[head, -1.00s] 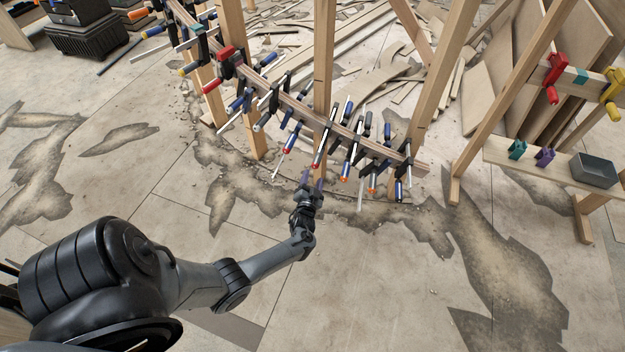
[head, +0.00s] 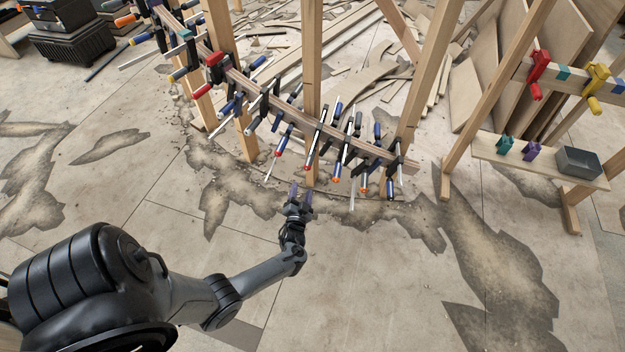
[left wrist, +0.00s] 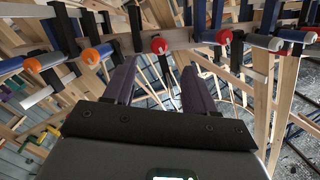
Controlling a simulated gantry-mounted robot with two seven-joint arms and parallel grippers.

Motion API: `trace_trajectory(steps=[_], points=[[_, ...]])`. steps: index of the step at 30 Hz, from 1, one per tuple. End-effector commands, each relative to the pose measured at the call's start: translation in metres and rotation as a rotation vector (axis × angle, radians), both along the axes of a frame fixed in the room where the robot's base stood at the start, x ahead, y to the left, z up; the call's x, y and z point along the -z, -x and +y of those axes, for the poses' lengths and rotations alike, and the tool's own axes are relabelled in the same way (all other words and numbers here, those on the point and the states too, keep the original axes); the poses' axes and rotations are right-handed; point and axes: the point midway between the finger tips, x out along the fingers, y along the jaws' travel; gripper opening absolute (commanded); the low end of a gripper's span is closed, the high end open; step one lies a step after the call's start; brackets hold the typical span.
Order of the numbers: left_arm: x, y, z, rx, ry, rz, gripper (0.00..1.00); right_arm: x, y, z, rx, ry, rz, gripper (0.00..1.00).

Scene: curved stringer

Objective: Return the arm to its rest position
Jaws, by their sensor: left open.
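My left gripper (head: 300,196) is at the end of the arm that comes in from the left in the head view. It stands over the floor, in front of and below the clamped curved stringer (head: 290,103), apart from it. In the left wrist view the two purple fingers of this gripper (left wrist: 159,85) are spread apart with nothing between them. The stringer and its clamps (left wrist: 158,45) show beyond the fingertips there. My right gripper is not in view.
Wooden posts (head: 313,80) hold the stringer. A rack with a shelf (head: 540,165) at the right carries small clamps and a grey bin (head: 578,162). Wood scraps lie behind. A black case (head: 72,45) stands at the back left. The front floor (head: 380,280) is clear.

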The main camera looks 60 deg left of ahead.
Motion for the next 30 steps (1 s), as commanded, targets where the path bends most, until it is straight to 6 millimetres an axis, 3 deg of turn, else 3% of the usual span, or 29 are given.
trace_trajectory(steps=[5, 8, 11, 14, 17, 23, 30], points=[[-0.001, 0.004, 0.000, 0.000, 0.000, 0.008, 0.56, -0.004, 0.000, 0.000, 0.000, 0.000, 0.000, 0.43], [-0.001, 0.020, 0.001, 0.000, 0.000, 0.035, 0.56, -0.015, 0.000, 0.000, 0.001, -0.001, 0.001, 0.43], [-0.002, 0.047, -0.001, 0.007, -0.003, 0.086, 0.56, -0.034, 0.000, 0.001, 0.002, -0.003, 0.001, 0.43], [-0.023, 0.069, -0.006, 0.033, -0.014, 0.103, 0.56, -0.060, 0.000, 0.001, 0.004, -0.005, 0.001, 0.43], [-0.065, 0.075, -0.022, 0.095, 0.004, 0.083, 0.56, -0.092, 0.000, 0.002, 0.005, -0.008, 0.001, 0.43], [-0.139, 0.067, -0.084, 0.220, 0.238, 0.107, 0.56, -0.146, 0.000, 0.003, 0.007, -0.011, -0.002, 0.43], [-0.239, 0.068, -0.202, 0.399, 0.590, 0.275, 0.56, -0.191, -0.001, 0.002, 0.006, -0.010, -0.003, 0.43]])
